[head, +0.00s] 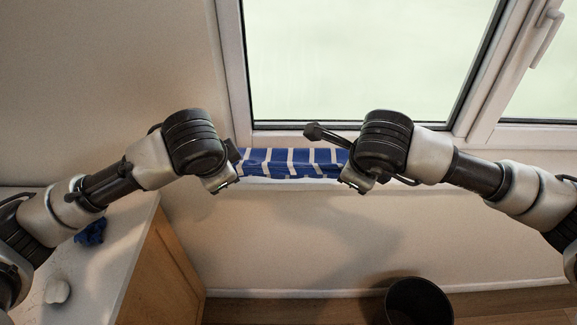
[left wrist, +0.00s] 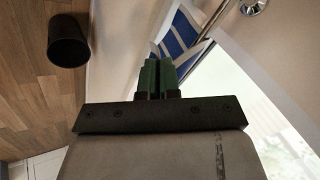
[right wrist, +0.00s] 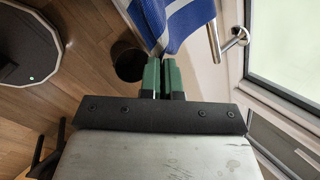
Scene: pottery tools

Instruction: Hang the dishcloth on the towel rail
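The blue-and-white striped dishcloth (head: 290,162) stretches between my two grippers below the window. My left gripper (head: 226,184) is at its left end; in the left wrist view its green fingers (left wrist: 158,62) are close together with the cloth (left wrist: 182,32) reaching their tips. My right gripper (head: 354,184) is at the right end; its fingers (right wrist: 161,62) are close together at the cloth's edge (right wrist: 182,18). A metal end of the towel rail (right wrist: 214,42) sticks out beside the cloth in the right wrist view. Most of the rail is hidden, so I cannot tell whether the cloth lies over it.
A window (head: 365,60) with a white frame is behind the cloth. A counter (head: 135,235) stands at lower left with a blue item (head: 91,232) and a small white object (head: 57,291). A black bin (head: 418,302) stands on the floor at lower right.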

